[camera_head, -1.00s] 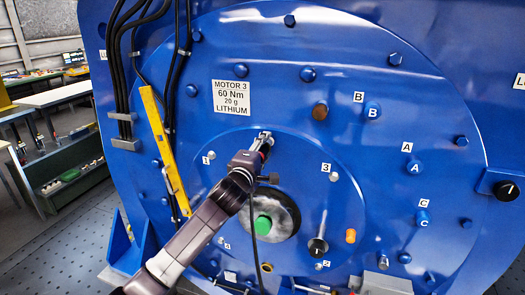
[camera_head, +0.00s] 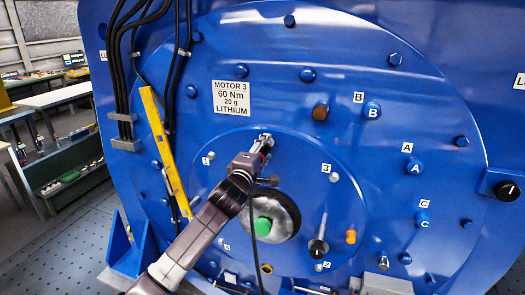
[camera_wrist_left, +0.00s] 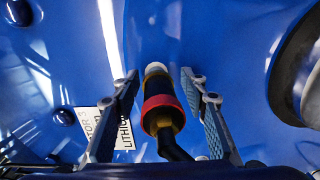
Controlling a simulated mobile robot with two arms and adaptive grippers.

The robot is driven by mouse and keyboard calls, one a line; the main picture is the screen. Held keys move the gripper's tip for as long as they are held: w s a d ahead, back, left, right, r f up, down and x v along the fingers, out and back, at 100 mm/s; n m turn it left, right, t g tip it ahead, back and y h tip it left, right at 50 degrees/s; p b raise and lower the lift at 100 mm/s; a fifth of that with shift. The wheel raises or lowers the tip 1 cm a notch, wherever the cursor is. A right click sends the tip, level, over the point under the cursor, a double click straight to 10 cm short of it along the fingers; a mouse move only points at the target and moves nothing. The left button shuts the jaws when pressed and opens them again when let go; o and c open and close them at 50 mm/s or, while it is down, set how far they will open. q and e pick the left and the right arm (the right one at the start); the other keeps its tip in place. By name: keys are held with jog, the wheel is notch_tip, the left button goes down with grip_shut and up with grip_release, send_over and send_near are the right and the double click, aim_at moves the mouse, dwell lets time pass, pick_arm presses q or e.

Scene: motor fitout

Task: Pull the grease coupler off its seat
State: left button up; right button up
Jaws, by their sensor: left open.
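The grease coupler (camera_wrist_left: 160,108) shows in the left wrist view as a short dark and brass cylinder with a red ring. A black hose (camera_wrist_left: 174,150) runs from its near end. Its far end meets a pale fitting on the blue motor face. My left gripper (camera_wrist_left: 167,82) is open, with one finger on each side of the coupler and visible gaps between. In the head view my left gripper (camera_head: 264,145) is at the upper part of the inner round cover and largely hides the coupler. My right gripper is not in view.
The blue motor face (camera_head: 290,115) carries several bolts. A yellow level (camera_head: 164,150) leans at the left near black cables. A black-knobbed handle (camera_head: 318,246) sticks out lower right.

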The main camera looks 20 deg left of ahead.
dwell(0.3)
pick_arm(q)
grip_shut()
dwell(0.3)
jog(key=shift+s+f, duration=0.15)
jog(key=shift+s, duration=0.2)
jog(key=shift+s+r+p, duration=0.2)
jog(key=shift+s+p, duration=0.45)
jog(key=shift+s, duration=0.95)
jog(key=shift+s+a+p, duration=0.1)
jog(key=shift+s+p, duration=0.2)
jog(key=shift+s, duration=0.8)
jog(key=s+p, duration=0.4)
jog(key=s, duration=1.8)
jog(key=shift+a, duration=0.4)
